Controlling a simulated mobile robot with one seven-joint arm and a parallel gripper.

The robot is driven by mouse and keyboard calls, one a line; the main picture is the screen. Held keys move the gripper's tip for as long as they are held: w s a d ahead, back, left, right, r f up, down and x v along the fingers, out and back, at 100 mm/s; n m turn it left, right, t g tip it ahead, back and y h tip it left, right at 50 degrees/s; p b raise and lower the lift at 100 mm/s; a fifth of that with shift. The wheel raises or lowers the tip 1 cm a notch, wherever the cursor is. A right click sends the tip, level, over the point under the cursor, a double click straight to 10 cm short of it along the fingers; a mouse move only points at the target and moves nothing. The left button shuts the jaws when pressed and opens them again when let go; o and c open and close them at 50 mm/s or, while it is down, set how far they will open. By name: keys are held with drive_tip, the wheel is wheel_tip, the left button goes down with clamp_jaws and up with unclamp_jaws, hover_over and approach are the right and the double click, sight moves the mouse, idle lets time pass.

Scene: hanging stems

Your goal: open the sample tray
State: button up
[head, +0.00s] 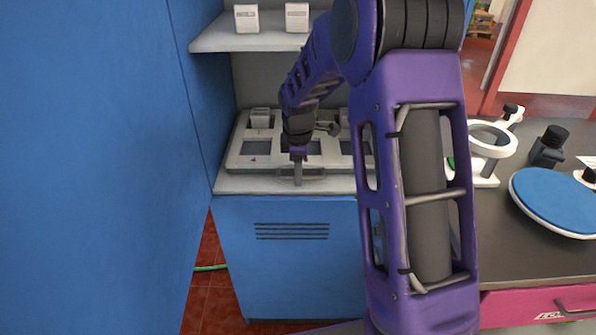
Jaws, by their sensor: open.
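The sample tray, by its look the pale grey panel (240,166) with several square recesses, sits on top of the blue cabinet in the head view. Small boxes stand in some of its back recesses. My purple arm reaches over it from the right and hides its right part. My gripper (298,177) points down at the middle of the tray's front edge, close to a grey bar there. It is open, seen edge-on. I cannot tell whether the fingers touch the bar. No gap at the tray's front shows.
A white shelf (235,42) with two small boxes hangs above the tray. A blue wall (90,170) stands close on the left. At right, a dark counter (500,240) holds a white ring stand (486,178), a black knob-topped object (549,146) and a round blue pad (555,200).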

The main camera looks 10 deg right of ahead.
clamp_jaws()
idle(1.4)
